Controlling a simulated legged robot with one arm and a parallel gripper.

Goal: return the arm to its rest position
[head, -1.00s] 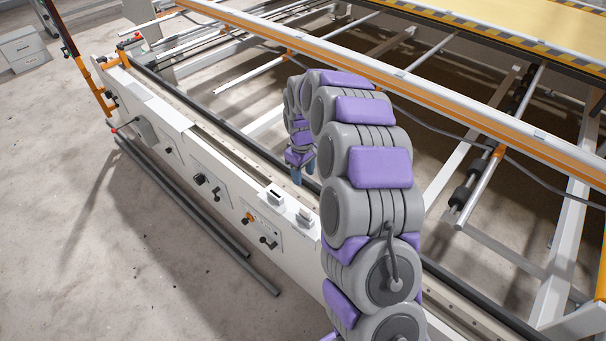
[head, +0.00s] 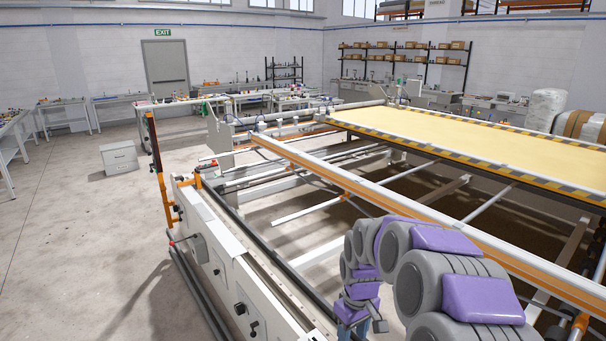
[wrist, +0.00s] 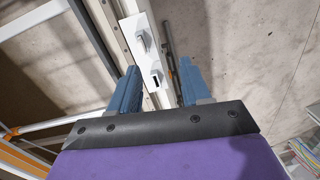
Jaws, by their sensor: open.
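My gripper (wrist: 158,90) shows in the wrist view with its two blue fingers spread apart and nothing between them. Past the fingertips is a white plate (wrist: 138,30) with two small switches on the gantry's rail. In the head view my gripper (head: 368,328) hangs at the bottom edge, over the gantry's near side, and its tips are partly cut off. My grey and purple arm is bent in an arch at the lower right.
The gantry's white side beam (head: 235,270) runs along the lower left. An orange and white crossbar (head: 400,215) passes behind my arm. A yellow table (head: 460,145) with striped edges lies beyond. A grey cabinet (head: 119,158) stands on open floor at the left.

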